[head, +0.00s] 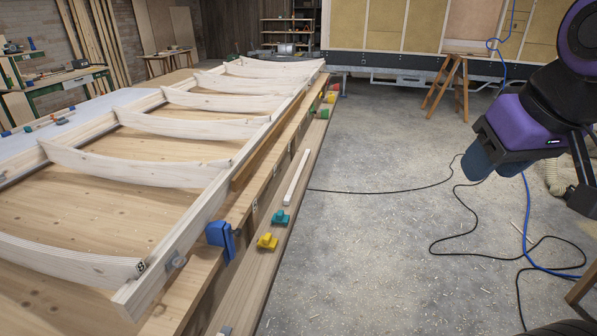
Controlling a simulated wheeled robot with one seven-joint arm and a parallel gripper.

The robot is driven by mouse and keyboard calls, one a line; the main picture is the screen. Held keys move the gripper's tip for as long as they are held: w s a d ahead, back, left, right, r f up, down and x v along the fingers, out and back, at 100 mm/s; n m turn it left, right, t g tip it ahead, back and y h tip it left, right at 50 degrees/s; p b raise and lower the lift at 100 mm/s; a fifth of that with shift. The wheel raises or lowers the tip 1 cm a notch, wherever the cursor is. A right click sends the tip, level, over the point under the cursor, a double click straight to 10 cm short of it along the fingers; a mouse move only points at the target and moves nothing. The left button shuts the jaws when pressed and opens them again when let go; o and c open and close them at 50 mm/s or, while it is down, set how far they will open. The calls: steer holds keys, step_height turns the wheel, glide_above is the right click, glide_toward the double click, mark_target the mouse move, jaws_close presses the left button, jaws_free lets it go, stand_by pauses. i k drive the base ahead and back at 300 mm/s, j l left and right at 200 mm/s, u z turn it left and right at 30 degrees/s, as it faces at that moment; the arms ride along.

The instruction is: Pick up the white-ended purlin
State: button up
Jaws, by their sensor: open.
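A slim pale strip (296,177), whitish along its length, lies on the low plank ledge beside the frame's right side; it may be the white-ended purlin. A longer brown timber (272,133) runs along the frame's side just left of it; I cannot make out a white end on it. My gripper (582,200) hangs over the floor at the right edge, partly cut off by the picture. It is open, with nothing seen in it, and well to the right of the strip and the timber.
Curved pale ribs (135,165) span the big timber frame. A blue clamp (221,238) sits on its side; teal (280,217) and yellow (267,242) blocks lie on the ledge. A wooden trestle (449,85) stands behind. Cables (470,231) cross the otherwise open floor.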

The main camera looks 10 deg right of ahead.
mark_target(286, 200)
steer(key=i+l+u, duration=0.25)
steer(key=i+l, duration=0.9)
steer(key=i+l+u, duration=0.3)
steer(key=i+l, duration=0.2)
steer(key=i, duration=0.2)
steer(key=i+l+u, duration=0.3)
steer(key=i+l, duration=0.35)
steer(key=i+l+u, duration=0.3)
steer(key=i+l, duration=0.25)
steer(key=l, duration=0.2)
